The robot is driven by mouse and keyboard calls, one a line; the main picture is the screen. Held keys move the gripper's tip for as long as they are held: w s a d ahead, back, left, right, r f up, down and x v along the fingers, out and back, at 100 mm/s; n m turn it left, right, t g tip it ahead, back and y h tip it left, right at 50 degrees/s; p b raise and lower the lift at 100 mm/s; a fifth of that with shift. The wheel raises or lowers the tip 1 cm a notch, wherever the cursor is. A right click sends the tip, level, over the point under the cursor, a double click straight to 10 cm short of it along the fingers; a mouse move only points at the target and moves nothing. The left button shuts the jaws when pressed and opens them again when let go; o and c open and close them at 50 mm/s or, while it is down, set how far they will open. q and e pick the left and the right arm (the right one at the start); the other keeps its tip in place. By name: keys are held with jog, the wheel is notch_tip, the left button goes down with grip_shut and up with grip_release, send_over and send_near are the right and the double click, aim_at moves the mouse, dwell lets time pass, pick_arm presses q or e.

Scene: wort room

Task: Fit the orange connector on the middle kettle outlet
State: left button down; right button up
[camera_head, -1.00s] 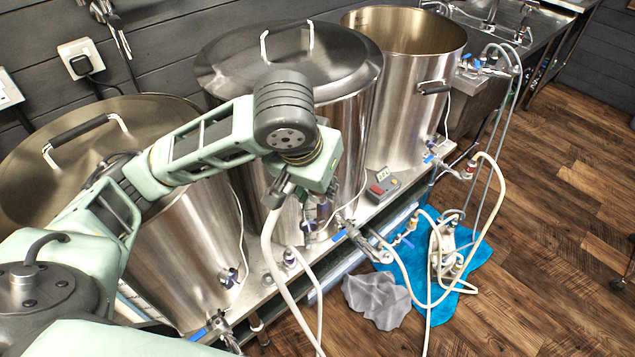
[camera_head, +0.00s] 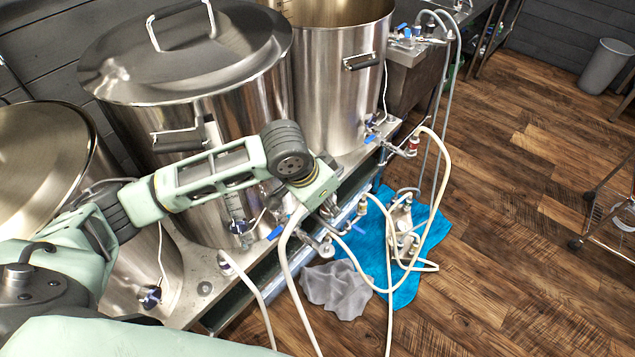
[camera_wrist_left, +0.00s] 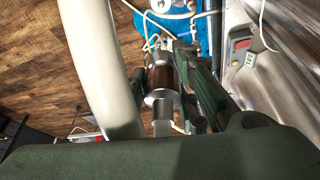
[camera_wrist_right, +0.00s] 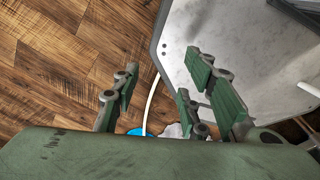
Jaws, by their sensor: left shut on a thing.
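The middle kettle (camera_head: 205,95) is a large lidded steel pot. Its outlet (camera_head: 310,240) is a low valve with a blue handle (camera_head: 277,232), pointing out over the stand's front edge. My left gripper (camera_head: 327,207) is close above this outlet, apart from it as far as I can see. In the left wrist view it is shut on a metal connector (camera_wrist_left: 160,75) with a brownish-orange band, with a thick pale hose (camera_wrist_left: 95,60) beside it. The connector is mostly hidden in the head view. My right gripper (camera_wrist_right: 160,95) is open and empty, outside the head view.
Other kettles stand at left (camera_head: 40,150) and right (camera_head: 340,90). A blue cloth (camera_head: 425,235) carries a pump (camera_head: 402,225) and looping hoses. A grey rag (camera_head: 337,290) lies in front of the stand. The wooden floor at right (camera_head: 500,200) is open.

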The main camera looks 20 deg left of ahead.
pick_arm(q)
jog(key=f+m+b, duration=0.1)
jog(key=f+b, duration=0.1)
jog(key=f, duration=0.3)
jog(key=f+b, duration=0.3)
jog(key=f, duration=0.2)
jog(key=f+m+b, duration=0.1)
jog(key=f+b, duration=0.2)
jog(key=f, duration=0.3)
jog(key=shift+w+f+m+g+h, duration=0.1)
jog(key=shift+w+m+g+h, duration=0.2)
jog(key=shift+w+g+h, duration=0.1)
jog(key=shift+f, duration=0.8)
pick_arm(e)
notch_tip(320, 180, down, 9)
jog(key=w, duration=0.1)
jog(key=shift+d, duration=0.45)
jog(key=shift+a+r, duration=0.1)
pick_arm(q)
jog(key=shift+s+p, duration=0.1)
jog(key=shift+p, duration=0.4)
pick_arm(e)
jog(key=shift+r, duration=0.55)
pick_arm(q)
jog(key=shift+f, duration=0.15)
pick_arm(e)
jog(key=shift+d, duration=0.2)
